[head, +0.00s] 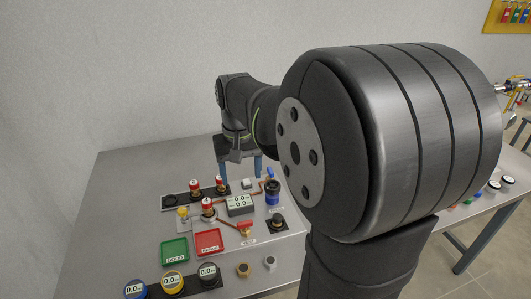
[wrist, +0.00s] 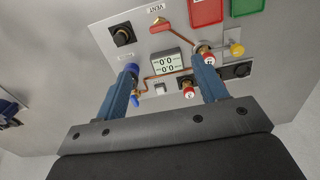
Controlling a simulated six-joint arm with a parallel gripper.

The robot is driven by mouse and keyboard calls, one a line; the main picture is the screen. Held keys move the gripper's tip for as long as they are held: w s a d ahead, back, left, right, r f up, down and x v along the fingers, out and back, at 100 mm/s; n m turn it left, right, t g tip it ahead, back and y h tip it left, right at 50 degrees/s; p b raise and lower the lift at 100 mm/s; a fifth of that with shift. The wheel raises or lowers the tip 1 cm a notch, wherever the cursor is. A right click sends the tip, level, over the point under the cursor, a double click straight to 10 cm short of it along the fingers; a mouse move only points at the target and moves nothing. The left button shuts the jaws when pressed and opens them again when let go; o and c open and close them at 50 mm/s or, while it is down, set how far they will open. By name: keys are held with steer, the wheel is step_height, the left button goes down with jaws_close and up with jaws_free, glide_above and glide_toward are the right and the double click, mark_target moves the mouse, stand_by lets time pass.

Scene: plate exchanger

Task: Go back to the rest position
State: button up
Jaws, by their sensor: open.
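My gripper (head: 240,170) hangs over the back of the metal bench in the head view, its two blue fingers pointing down. In the wrist view my gripper (wrist: 165,88) has its fingers wide apart with nothing held between them. Below it is a panel with a grey digital display (head: 240,204), which also shows between the fingers in the wrist view (wrist: 167,63). My large dark arm link covers the right middle of the head view and hides part of the bench.
Red-and-white capped fittings (head: 207,206), a blue cylinder (head: 272,190) and a black knob (head: 277,222) stand near the display. A green tray (head: 174,251) and a red tray (head: 208,242) lie in front. Round gauges (head: 172,282) line the front. The bench's back left (head: 130,175) is clear.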

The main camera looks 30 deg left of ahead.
mark_target(245, 222)
step_height(245, 222, down, 18)
steer(key=shift+r, duration=0.25)
stand_by(0.5)
steer(key=shift+r, duration=0.1)
